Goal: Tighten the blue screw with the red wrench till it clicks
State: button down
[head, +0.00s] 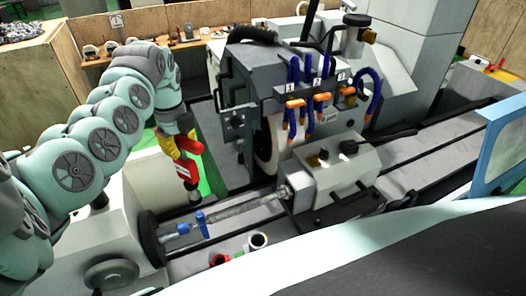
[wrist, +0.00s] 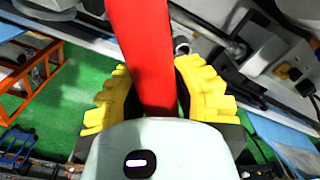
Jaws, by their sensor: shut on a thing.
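My gripper (head: 188,147) is in the left half of the head view, above the grinder bed. Its yellow padded fingers are shut on the red wrench (head: 187,172), whose lower part hangs below the fingers. In the wrist view the red wrench (wrist: 142,45) runs up from between the yellow fingers and out of the top edge. The blue screw (head: 201,224) is on the workpiece shaft, a little below and right of the wrench in the head view, with a visible gap between them. I cannot make out the blue screw in the wrist view.
The shaft (head: 240,211) lies between the dark headstock disc (head: 150,238) and the grey tailstock (head: 335,172). The grinding wheel (head: 267,145) and blue coolant hoses (head: 311,105) stand behind. Red and dark round-ended parts (head: 257,240) are in front of the shaft.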

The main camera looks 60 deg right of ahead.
aim_at(186, 173)
jog(key=shift+w+f, duration=0.1)
jog(key=shift+a+f+b, duration=0.1)
jog(key=shift+f+b, duration=2.1)
jog(key=shift+f, duration=0.4)
jog(key=shift+f+b, duration=0.4)
jog(key=shift+f, duration=0.05)
jog(key=shift+f+b, duration=0.3)
jog(key=shift+f, duration=0.05)
jog(key=shift+f+b, duration=1.15)
jog(key=shift+b, duration=0.15)
jog(key=shift+f+m+b, duration=0.2)
jog(key=shift+m+b, duration=1.65)
jog(key=shift+m, duration=0.65)
jog(key=shift+r+m+b, duration=0.1)
jog(key=shift+m+b, duration=2.3)
jog(key=shift+m, duration=0.5)
jog(key=shift+n+b, duration=0.3)
jog(key=shift+b, duration=0.05)
